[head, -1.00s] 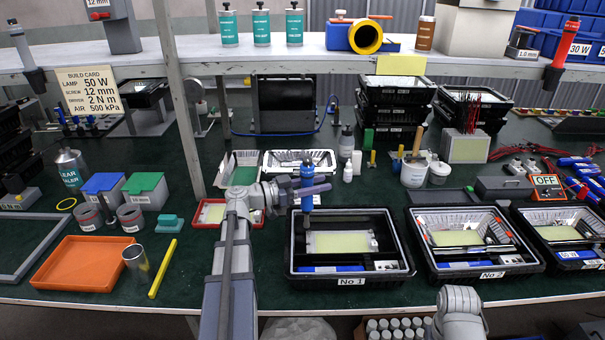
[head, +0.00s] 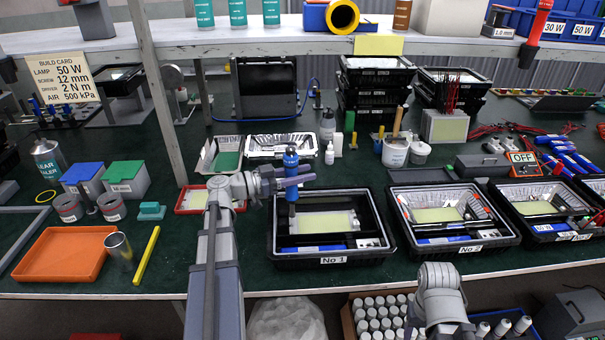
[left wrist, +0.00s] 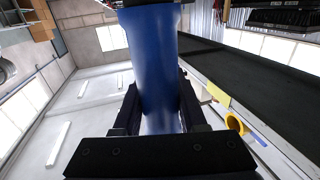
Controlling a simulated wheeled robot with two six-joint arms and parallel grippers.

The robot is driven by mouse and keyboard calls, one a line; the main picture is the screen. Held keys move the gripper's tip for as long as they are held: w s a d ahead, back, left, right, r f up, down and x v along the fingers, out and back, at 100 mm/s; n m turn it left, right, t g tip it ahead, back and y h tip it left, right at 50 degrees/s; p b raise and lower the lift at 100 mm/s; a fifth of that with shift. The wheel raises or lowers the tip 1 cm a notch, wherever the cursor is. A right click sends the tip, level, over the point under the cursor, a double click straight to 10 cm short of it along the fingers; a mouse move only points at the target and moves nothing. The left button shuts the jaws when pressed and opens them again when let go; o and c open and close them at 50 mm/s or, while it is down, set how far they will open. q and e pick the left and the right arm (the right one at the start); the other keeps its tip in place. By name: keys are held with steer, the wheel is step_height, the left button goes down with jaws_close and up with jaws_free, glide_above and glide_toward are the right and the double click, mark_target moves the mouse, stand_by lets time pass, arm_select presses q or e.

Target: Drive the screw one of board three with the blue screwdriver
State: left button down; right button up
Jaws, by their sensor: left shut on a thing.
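My left gripper (head: 292,183) is shut on the blue screwdriver (head: 290,160). The screwdriver stands roughly upright, over the left part of the tray marked No 1 (head: 333,261). In the left wrist view its blue handle (left wrist: 158,70) fills the space between the fingers. A third black tray (head: 502,200) lies at the right, beyond the one marked No 2 (head: 470,249). Its label is not readable. A pale yellow-green board (head: 535,207) lies in it. Its screws are too small to make out. My right arm shows at the bottom, but its gripper does not.
Tray No 2 lies between the screwdriver and the third tray. A multimeter (head: 523,163) reading OFF and a dark case (head: 487,166) stand behind the trays. A shelf post (head: 157,95) rises left of my left arm. An orange tray (head: 62,257) lies at the left.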

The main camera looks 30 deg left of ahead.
step_height(320, 180, down, 7)
steer(key=b, duration=0.7)
stand_by(0.8)
steer(key=shift+f+b, duration=0.95)
steer(key=shift+f, duration=0.1)
stand_by(3.0)
steer(key=shift+r, duration=0.2)
steer(key=shift+r+p, duration=1.35)
steer(key=shift+p, duration=0.2)
steer(key=shift+r, duration=0.1)
